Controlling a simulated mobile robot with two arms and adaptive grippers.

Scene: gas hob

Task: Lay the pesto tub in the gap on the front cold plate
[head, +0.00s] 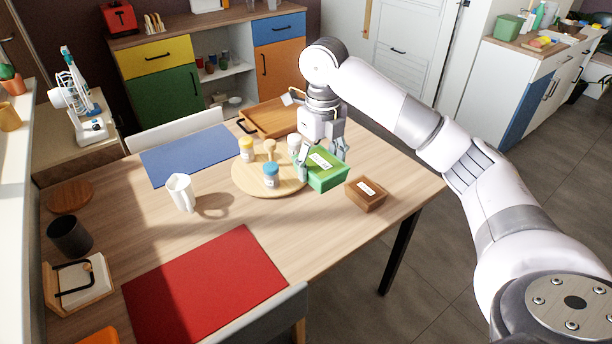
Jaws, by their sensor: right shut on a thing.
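My right gripper (321,160) comes down over a green box (328,181) with a white label on top, at the right side of the table. Its fingers are shut on the green box, one at the left side and one at the far right. The label is too small to read, so I cannot tell whether this is the pesto tub. The box is at or just above the table, beside the round wooden board (245,182). I cannot make out a cold plate or its gap in this view. My left gripper is not in view.
On the board stand a yellow-lidded jar (246,149), a blue-lidded jar (271,175) and other small items. A small brown box (366,194) is close on the right, a wooden tray (270,119) behind. The red mat (205,287) is bare.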

